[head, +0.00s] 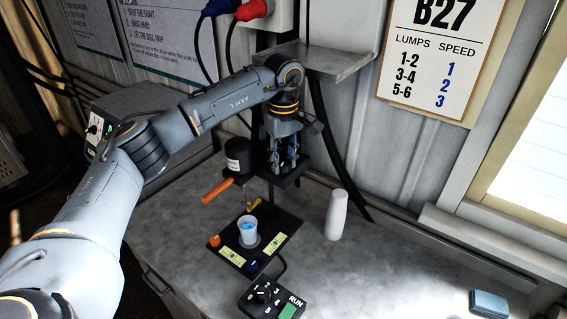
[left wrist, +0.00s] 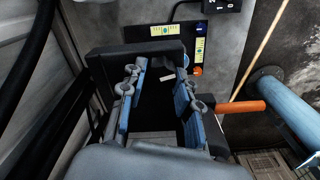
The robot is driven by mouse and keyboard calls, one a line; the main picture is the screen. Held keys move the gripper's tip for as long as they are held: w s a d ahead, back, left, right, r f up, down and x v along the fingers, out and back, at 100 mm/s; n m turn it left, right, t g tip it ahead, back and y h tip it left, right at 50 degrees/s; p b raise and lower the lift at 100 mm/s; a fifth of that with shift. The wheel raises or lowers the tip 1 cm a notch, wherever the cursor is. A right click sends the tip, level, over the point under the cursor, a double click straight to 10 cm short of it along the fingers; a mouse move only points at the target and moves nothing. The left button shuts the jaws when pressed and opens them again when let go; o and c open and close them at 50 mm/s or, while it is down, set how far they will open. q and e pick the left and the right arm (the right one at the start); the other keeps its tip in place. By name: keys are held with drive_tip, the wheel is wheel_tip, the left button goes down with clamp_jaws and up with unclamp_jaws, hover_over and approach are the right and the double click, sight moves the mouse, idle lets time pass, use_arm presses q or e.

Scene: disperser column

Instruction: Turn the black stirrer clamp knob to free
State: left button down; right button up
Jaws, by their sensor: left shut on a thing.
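My left gripper (head: 284,158) reaches down at the black stirrer carriage on the column, above the back of the bench. In the left wrist view its two blue-padded fingers (left wrist: 158,105) stand apart on either side of a dark part, and the gripper is shut on it. This part lies where the black clamp knob would be, but its outline and pointer are too dark to make out. A black bar of the carriage (left wrist: 135,52) crosses beyond the fingers. A black cylindrical motor (head: 238,153) is left of the gripper. My right gripper is not in view.
An orange handle (head: 217,191) sticks out left of the column. A cup with blue contents (head: 248,232) stands on a black base plate below. The bench at right is mostly clear.

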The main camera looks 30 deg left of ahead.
use_arm(q)
drive_tip(key=n+b, duration=0.1)
drive_tip(key=n, duration=0.2)
drive_tip(key=shift+n+b, duration=0.3)
drive_tip(key=shift+n, duration=0.1)
drive_tip(key=n+b, duration=0.1)
drive_tip(key=n, duration=0.3)
drive_tip(key=shift+n+b, duration=0.3)
drive_tip(key=n+b, duration=0.1)
drive_tip(key=n, duration=0.3)
drive_tip(key=shift+r, duration=0.1)
drive_tip(key=n+b, duration=0.1)
drive_tip(key=n, duration=0.7)
drive_tip(key=shift+n+b, duration=0.3)
drive_tip(key=n, duration=0.4)
drive_tip(key=shift+n+b, duration=0.3)
drive_tip(key=shift+b, duration=0.1)
drive_tip(key=n, duration=0.4)
drive_tip(key=shift+r+b, duration=0.1)
drive_tip(key=shift+b, duration=0.25)
drive_tip(key=shift+n, duration=1.7)
